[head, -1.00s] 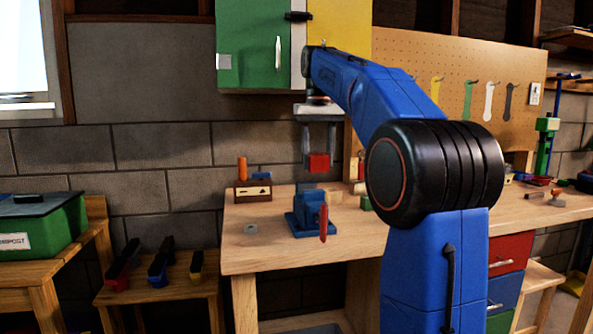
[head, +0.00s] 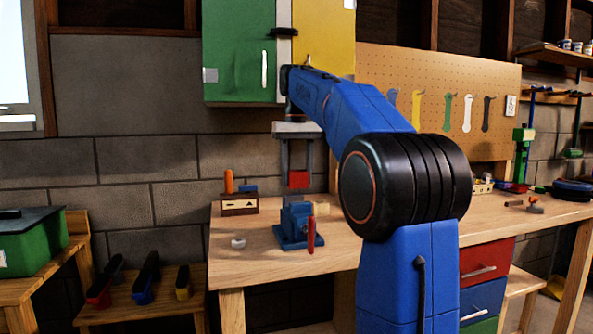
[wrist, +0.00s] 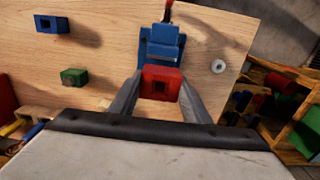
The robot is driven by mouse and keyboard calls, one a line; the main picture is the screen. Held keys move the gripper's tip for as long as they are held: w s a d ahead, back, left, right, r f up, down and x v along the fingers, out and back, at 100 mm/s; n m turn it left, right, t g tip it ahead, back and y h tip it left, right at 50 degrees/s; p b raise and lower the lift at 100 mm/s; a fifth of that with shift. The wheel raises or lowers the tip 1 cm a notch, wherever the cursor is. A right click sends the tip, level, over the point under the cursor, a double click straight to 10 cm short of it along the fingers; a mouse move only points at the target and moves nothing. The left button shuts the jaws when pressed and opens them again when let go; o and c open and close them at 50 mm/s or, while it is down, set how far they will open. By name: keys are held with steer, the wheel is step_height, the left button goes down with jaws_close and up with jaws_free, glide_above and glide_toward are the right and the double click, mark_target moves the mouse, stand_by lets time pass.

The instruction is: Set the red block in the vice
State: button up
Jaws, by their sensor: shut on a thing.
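My gripper (head: 298,180) is shut on the red block (head: 298,179) and holds it in the air above the workbench. In the wrist view the red block (wrist: 161,84) sits between the two fingers and shows a dark square hole in its face. The blue vice (head: 296,228) stands on the bench below the block, with a red handle (head: 311,235) at its front. In the wrist view the vice (wrist: 161,45) lies just beyond the block, which covers part of it. The block is apart from the vice in the head view.
A wooden box (head: 240,205) with an orange-handled tool stands behind the vice at left. A pale ring (head: 238,243) lies left of the vice. In the wrist view a green block (wrist: 74,76) and a blue block (wrist: 52,24) lie on the bench at left.

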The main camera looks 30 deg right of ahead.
mark_target(297, 199)
steer(key=shift+f, duration=3.85)
steer(key=o, duration=1.1)
step_height(297, 199, up, 12)
steer(key=shift+f, duration=0.1)
